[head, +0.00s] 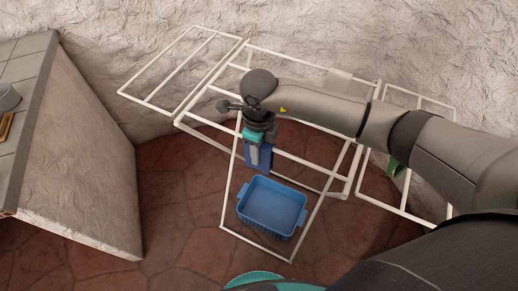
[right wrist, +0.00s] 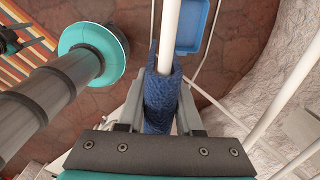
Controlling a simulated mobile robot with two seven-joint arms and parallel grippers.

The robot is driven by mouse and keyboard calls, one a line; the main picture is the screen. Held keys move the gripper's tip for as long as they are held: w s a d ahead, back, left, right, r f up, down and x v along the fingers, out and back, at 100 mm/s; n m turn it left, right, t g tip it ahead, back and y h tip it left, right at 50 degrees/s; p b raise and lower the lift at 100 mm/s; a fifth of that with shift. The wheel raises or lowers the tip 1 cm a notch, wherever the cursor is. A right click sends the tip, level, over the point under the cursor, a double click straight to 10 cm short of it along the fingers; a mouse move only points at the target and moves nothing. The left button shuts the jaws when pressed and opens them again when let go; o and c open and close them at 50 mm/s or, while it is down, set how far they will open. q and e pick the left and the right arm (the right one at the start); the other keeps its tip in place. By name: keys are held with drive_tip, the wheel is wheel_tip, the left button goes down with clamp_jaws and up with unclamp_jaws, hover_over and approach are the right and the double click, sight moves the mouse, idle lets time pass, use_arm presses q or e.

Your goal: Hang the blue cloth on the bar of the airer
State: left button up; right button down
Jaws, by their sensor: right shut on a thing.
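The white airer (head: 205,86) stands on the floor against the rough wall, with its side wings spread. My right gripper (head: 256,157) is over the airer's middle part, pointing down, and is shut on the blue cloth (head: 266,154). In the right wrist view the blue cloth (right wrist: 161,98) lies between the fingers of the right gripper (right wrist: 160,112). There the cloth meets a white bar (right wrist: 170,35) and seems to lie over its near end. The gripper hides part of this contact.
A blue basket (head: 272,208) sits on the red tiled floor below the airer; it also shows in the right wrist view (right wrist: 190,28). Something green (head: 394,168) shows behind my right arm at the airer's right side. A tiled counter (head: 28,85) stands at the left.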

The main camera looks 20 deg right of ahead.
drive_tip(key=c, duration=0.5)
unclamp_jaws()
wheel_tip(320, 180, up, 15)
drive_tip(key=p, duration=0.1)
drive_tip(key=shift+r, duration=0.15)
